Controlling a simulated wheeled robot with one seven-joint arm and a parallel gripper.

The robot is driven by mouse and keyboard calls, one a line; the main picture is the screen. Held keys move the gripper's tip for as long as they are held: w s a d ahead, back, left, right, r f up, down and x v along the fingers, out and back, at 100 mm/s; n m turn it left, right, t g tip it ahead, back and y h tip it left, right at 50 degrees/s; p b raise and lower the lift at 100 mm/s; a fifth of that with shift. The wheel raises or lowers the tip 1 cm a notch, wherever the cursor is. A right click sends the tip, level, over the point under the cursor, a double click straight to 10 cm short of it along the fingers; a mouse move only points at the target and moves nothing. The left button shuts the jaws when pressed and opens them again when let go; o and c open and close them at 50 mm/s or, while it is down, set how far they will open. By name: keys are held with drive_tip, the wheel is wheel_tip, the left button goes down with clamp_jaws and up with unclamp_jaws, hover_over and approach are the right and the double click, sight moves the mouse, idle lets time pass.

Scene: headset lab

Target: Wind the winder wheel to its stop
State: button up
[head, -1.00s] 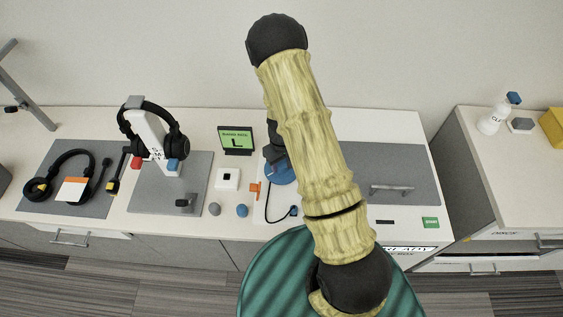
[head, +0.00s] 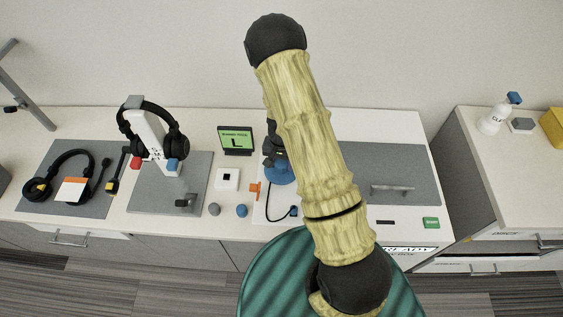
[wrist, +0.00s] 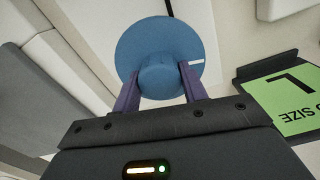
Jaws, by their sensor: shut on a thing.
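The winder wheel is a blue disc with a raised round hub (wrist: 158,75). In the wrist view the wheel (wrist: 140,42) lies straight ahead of my gripper (wrist: 160,84), whose two purple fingers are shut on the hub from both sides. A white mark shows on the wheel's right side. In the head view part of the blue wheel (head: 279,172) shows beside my arm, which hides the rest of it and most of the gripper.
A green screen (head: 236,140) stands left of the wheel. Further left are a headset on a stand (head: 148,140) and a second headset (head: 70,165) on a grey mat. A black cable (head: 270,205) lies in front of the wheel. A grey panel with a handle (head: 392,190) is at right.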

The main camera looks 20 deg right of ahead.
drive_tip(key=m, duration=0.6)
drive_tip(key=shift+w+r+p, duration=0.1)
drive_tip(key=shift+p, duration=0.3)
drive_tip(key=m+p, duration=0.1)
drive_tip(key=m, duration=0.4)
drive_tip(key=shift+w, duration=0.1)
drive_tip(key=shift+d+m, duration=0.1)
drive_tip(key=shift+m, duration=0.4)
drive_tip(key=o, duration=1)
drive_tip(key=shift+s, duration=0.2)
drive_tip(key=shift+c, duration=0.2)
